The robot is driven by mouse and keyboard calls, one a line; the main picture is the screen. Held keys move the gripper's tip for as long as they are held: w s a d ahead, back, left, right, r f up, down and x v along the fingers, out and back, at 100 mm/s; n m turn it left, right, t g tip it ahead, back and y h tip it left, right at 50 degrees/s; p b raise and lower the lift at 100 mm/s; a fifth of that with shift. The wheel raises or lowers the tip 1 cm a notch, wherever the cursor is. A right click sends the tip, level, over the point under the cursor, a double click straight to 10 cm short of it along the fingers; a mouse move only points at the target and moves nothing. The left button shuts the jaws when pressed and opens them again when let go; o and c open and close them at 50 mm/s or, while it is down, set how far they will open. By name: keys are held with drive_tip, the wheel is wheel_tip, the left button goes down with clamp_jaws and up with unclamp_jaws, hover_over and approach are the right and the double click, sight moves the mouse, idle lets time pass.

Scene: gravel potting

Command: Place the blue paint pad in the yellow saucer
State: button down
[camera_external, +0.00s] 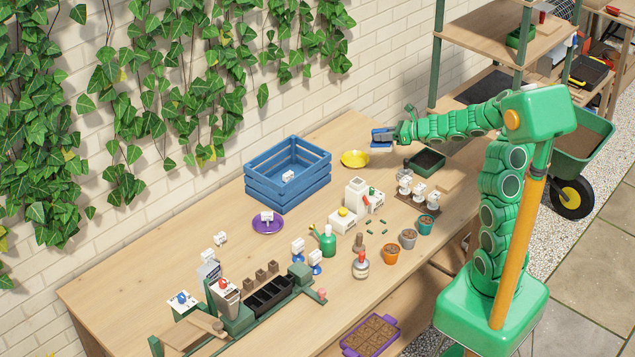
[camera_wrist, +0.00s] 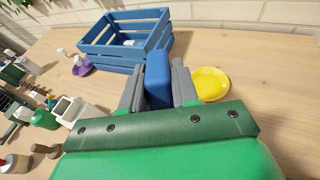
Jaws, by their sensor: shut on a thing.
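The blue paint pad (camera_wrist: 158,78) is held between the two grey fingers of my gripper (camera_wrist: 158,88) in the wrist view. In the external view my gripper (camera_external: 385,136) is raised above the table, with the blue pad (camera_external: 379,134) at its tip. The yellow saucer (camera_external: 355,159) lies on the table to the left of and below my gripper in that picture. In the wrist view the yellow saucer (camera_wrist: 210,84) shows just right of the right finger, apart from the pad.
A blue slatted crate (camera_external: 288,186) stands left of the saucer, with a small white item inside. A purple saucer (camera_external: 268,230) holds a white item. A dark green tray (camera_external: 425,162) and white-topped items on a wooden rack (camera_external: 418,205) stand to the right. Bare wood surrounds the yellow saucer.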

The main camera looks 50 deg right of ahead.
drive_tip(key=shift+w+d+r+n+y, duration=0.1)
drive_tip(key=shift+w+d+n+y, duration=0.1)
drive_tip(key=shift+n+y, duration=0.3)
drive_tip(key=shift+w+d+n+y, duration=0.15)
drive_tip(key=shift+n+y, duration=0.25)
drive_tip(key=shift+y, duration=0.2)
drive_tip(key=shift+s+a+r+n+y, duration=0.1)
drive_tip(key=shift+a+n+y, duration=0.05)
drive_tip(key=shift+n+y, duration=0.35)
drive_tip(key=shift+a+r+n+y, duration=0.15)
drive_tip(key=shift+n+y, duration=0.25)
drive_tip(key=shift+y, duration=0.2)
drive_tip(key=shift+s+a+f+n+g+y, duration=0.1)
drive_tip(key=shift+s+a+n+g+y, duration=0.1)
drive_tip(key=shift+n+g+y, duration=0.3)
drive_tip(key=w+d+f, duration=0.3)
drive_tip(key=w+f, duration=0.6)
drive_tip(key=w, duration=0.4)
drive_tip(key=shift+d+f, duration=0.15)
drive_tip(key=shift+d, duration=0.25)
drive_tip(key=shift+w+f, duration=0.1)
drive_tip(key=shift+w, duration=0.05)
drive_tip(key=shift+w+f, duration=0.1)
drive_tip(key=shift+f, duration=1.6)
